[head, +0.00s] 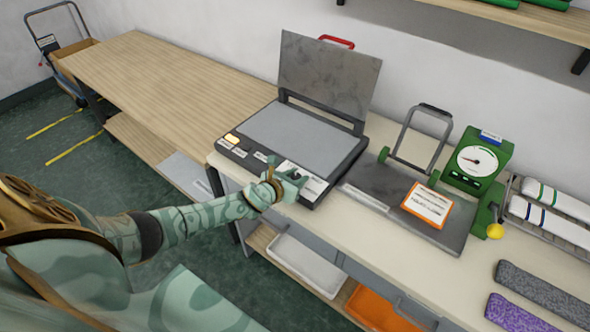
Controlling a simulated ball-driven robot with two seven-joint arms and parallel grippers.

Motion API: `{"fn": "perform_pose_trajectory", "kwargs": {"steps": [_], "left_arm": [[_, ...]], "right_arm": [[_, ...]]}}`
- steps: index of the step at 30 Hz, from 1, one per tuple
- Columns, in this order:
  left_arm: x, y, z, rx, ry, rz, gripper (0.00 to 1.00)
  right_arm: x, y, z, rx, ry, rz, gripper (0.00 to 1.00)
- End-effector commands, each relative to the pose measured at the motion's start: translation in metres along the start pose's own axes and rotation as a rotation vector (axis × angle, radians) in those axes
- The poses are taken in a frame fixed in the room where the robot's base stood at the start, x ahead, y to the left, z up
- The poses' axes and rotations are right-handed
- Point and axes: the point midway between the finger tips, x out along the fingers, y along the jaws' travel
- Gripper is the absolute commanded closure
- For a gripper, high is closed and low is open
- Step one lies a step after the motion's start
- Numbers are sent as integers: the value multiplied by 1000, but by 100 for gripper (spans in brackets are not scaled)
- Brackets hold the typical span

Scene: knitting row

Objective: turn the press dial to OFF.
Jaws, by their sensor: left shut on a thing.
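The press (300,135) stands on the bench with its grey lid raised, showing a flat grey bed. A dark control strip runs along its front edge, with a lit yellowish lamp (232,139) and small white labels. My left gripper (292,181) is at the right part of this strip, shut on the press dial. The gripper hides most of the dial, so I cannot read its setting. A white label plate (313,187) shows just right of the gripper. My right gripper is not in view.
Right of the press are a dark plate with an upright handle (418,138), an orange-framed card (428,204) and a green gauge (477,160). Grey and purple knitted pieces (520,312) lie at lower right. The wooden bench (150,80) at left is clear.

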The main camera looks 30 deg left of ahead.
Motion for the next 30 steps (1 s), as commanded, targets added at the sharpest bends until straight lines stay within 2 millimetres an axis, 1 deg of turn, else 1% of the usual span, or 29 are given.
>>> {"fn": "perform_pose_trajectory", "kwargs": {"steps": [1,3,9,14,21,30], "left_arm": [[-3,-3,6,-23,1,39,91],[-2,-3,5,-47,1,100,91],[-1,-2,2,-120,1,276,91],[0,-2,0,-174,2,410,91],[1,-2,-2,-242,0,577,91],[1,-1,-1,-292,0,701,91]], "right_arm": [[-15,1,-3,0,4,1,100],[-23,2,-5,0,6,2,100],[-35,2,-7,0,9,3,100],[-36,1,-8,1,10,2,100],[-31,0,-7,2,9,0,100],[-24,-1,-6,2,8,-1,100]]}}
